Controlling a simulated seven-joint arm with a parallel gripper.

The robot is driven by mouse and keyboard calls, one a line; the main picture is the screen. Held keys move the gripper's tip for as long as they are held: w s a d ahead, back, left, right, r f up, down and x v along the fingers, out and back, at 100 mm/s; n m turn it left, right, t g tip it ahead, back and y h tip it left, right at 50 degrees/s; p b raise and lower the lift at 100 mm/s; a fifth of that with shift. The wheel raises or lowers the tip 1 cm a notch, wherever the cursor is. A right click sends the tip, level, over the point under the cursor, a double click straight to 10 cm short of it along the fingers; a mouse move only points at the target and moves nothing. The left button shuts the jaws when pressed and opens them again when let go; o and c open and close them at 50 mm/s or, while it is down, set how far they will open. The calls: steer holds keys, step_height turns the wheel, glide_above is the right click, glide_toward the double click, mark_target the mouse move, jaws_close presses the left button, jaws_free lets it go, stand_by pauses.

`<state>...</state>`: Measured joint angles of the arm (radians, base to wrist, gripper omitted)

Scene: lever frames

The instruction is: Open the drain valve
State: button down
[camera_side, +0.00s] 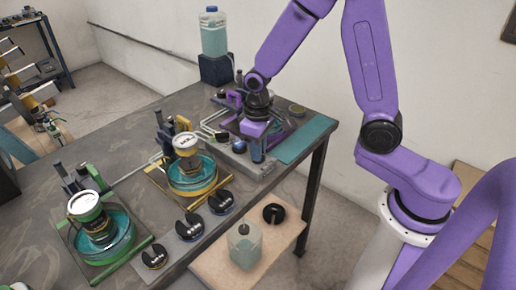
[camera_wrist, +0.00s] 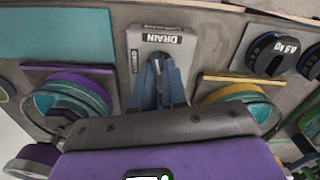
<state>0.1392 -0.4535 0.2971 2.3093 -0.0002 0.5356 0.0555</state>
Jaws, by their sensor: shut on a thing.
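The drain valve is a light grey block (camera_wrist: 160,42) with a "DRAIN" label, at the top middle of the wrist view. In the side view its grey body (camera_side: 246,166) sits at the table's right front edge. My gripper (camera_wrist: 162,68) has blue fingers reaching down onto this block, close together. In the side view my gripper (camera_side: 258,156) is low over the same block. The fingers are shut on the valve's lever, which they almost wholly hide. Its exact angle cannot be told.
A yellow-rimmed teal dish (camera_side: 192,176) stands left of the valve, and a green-framed one (camera_side: 104,234) farther left. A purple-rimmed teal dish (camera_wrist: 72,98) is close by. Black weights (camera_wrist: 270,55) lie near the front edge. A clear jug (camera_side: 244,246) stands on a lower board.

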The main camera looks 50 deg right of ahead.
stand_by(0.4)
steer(key=c, duration=1.2)
jaws_free()
steer(key=shift+o, duration=0.2)
steer(key=shift+r, duration=0.1)
step_height(320, 180, up, 17)
steer(key=shift+r, duration=0.15)
steer(key=s+f+n, duration=0.4)
steer(key=s, duration=0.7)
steer(key=s+d+f+n, duration=0.1)
steer(key=s+f+n, duration=0.3)
steer(key=s, duration=0.7)
steer(key=shift+s+n, duration=0.35)
steer(key=shift+n, duration=0.45)
